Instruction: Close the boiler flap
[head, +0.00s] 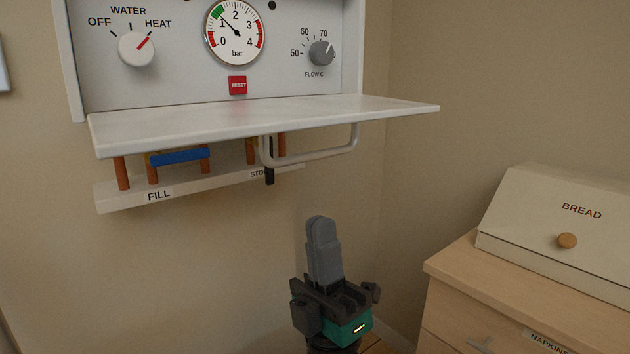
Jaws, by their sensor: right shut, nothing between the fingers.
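The boiler flap (270,120) is a white panel on the wall-mounted boiler (190,85). It is folded down and stands out roughly level, with the control panel open above it. A pale bar handle (325,154) hangs under the flap toward its right side. My right gripper (322,225) points up below the flap, with its grey fingers together and empty. In the picture it is apart from the handle and the flap. My left gripper is not in view.
Below the flap are copper pipes (122,174), a blue lever (180,157) and a strip labelled FILL (158,195). At the right, a bread box (560,235) stands on a wooden cabinet (465,275). Bare wall lies between.

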